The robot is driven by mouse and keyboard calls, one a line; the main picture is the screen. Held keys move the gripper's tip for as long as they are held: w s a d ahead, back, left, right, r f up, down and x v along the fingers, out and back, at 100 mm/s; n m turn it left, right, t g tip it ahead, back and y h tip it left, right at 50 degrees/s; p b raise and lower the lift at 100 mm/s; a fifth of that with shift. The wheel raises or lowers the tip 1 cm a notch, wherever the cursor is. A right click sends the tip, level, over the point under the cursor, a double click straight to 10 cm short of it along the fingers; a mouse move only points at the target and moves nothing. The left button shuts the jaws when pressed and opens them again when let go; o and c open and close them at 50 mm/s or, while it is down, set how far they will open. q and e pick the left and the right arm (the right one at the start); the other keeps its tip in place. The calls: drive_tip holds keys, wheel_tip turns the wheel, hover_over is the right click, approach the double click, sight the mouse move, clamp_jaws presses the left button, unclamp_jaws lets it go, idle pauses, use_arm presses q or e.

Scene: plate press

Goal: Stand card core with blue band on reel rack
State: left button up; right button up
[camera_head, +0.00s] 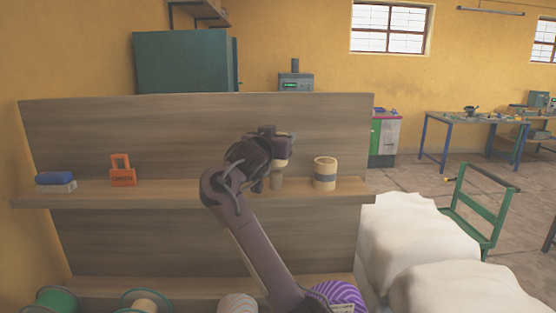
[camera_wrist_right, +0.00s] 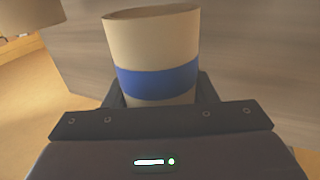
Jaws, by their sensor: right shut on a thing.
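The card core with the blue band (camera_wrist_right: 155,60) is between the jaws of my right gripper (camera_wrist_right: 160,98), which is shut on it; the open end points away from the jaws. In the head view my right gripper (camera_head: 268,150) is above the upper shelf of the wooden reel rack (camera_head: 120,193), with a tan part of what looks like the core (camera_head: 290,145) at its right side. My left gripper is not in view.
A brownish object (camera_head: 277,181) shows under the gripper, partly hidden. A blue-and-white block (camera_head: 56,182) and an orange padlock-shaped thing (camera_head: 122,174) are on the shelf at left. Several reels, one green (camera_head: 55,302), one purple (camera_head: 340,295), sit lower. White sacks (camera_head: 415,240) lie right.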

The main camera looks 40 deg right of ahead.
sight(278, 162)
wheel_tip(278, 162, down, 7)
drive_tip(key=shift+r+p, duration=0.2)
drive_tip(key=shift+p, duration=0.3)
drive_tip(key=shift+s, duration=0.1)
drive_tip(key=shift+a+f, duration=0.1)
drive_tip(key=shift+f, duration=0.1)
drive_tip(key=o, duration=1)
drive_tip(key=shift+c, duration=0.2)
